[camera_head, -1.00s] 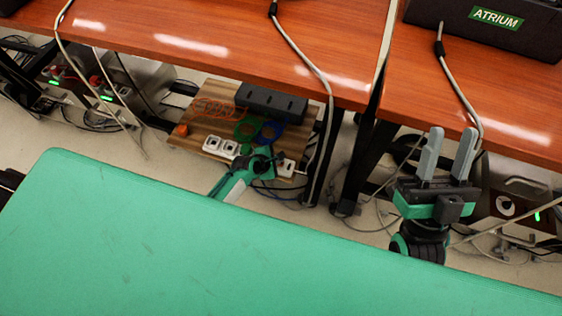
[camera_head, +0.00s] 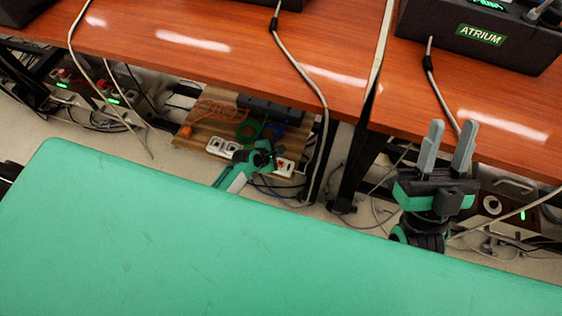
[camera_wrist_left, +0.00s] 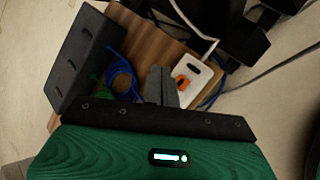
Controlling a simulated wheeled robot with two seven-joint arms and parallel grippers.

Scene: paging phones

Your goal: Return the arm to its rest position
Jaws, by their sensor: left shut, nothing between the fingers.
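My left arm (camera_head: 240,172) reaches out past the green panel in the head view, low near the wooden board under the desks. In the left wrist view my left gripper (camera_wrist_left: 161,74) has its grey fingers together, with nothing between them, over the board. My right gripper (camera_head: 446,150) points up at the right of the head view, its two grey fingers apart and empty. It appears in front of the right desk's near edge.
The wooden board (camera_wrist_left: 150,42) carries a dark block (camera_wrist_left: 82,55), a blue cable coil (camera_wrist_left: 122,78) and a white power strip (camera_wrist_left: 195,80) with an orange switch. Orange desks (camera_head: 230,50) span the back. A black desk leg (camera_head: 352,180) and loose cables stand near the left arm.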

